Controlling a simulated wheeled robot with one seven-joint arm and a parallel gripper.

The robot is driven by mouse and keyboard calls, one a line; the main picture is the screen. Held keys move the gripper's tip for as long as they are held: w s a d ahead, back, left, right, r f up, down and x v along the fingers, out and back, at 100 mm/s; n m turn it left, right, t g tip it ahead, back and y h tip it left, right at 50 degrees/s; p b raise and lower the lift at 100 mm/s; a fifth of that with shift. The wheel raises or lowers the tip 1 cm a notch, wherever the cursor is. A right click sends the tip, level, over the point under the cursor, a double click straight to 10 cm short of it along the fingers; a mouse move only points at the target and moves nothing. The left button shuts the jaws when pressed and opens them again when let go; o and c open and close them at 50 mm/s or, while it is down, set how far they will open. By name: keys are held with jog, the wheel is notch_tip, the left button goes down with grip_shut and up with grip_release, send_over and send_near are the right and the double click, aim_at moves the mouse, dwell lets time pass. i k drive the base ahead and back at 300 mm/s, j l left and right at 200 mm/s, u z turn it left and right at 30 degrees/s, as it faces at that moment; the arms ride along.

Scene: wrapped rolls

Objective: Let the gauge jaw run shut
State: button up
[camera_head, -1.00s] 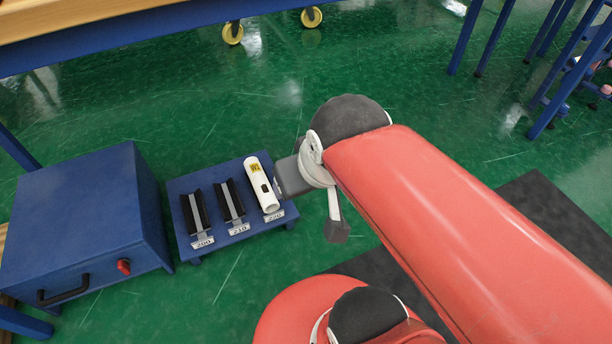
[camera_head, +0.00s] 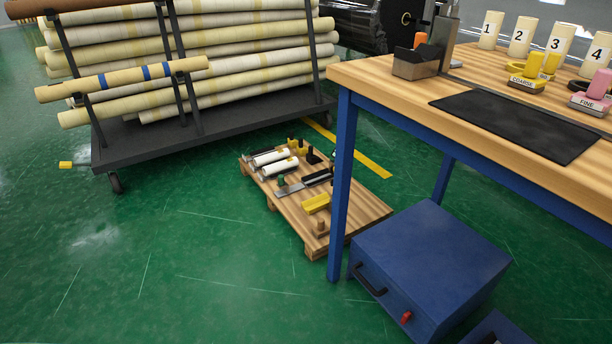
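My gripper and arm are out of view. I cannot be sure which thing is the gauge. A long grey bar with black parts (camera_head: 303,183), perhaps a sliding gauge, lies on the low wooden pallet (camera_head: 356,213); it is too small to tell how its jaw stands. On the bench stand a yellow holder marked COARSE (camera_head: 528,72) and a pink one marked FINE (camera_head: 598,90).
White rolls (camera_head: 280,168) and a yellow block (camera_head: 316,203) also lie on the pallet. A rack of long rolls (camera_head: 230,62) stands behind. The workbench (camera_head: 400,110) and blue cabinet (camera_head: 436,262) stand right. The green floor at left is clear.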

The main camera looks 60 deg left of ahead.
aim_at(282, 182)
jog(key=u, duration=2.25)
jog(key=i+j+z, duration=0.35)
jog(key=i, duration=0.55)
jog(key=i+j+z, duration=0.35)
jog(key=i+j, duration=0.4)
jog(key=i+j+z, duration=0.3)
jog(key=i+j, duration=0.55)
jog(key=j, duration=0.05)
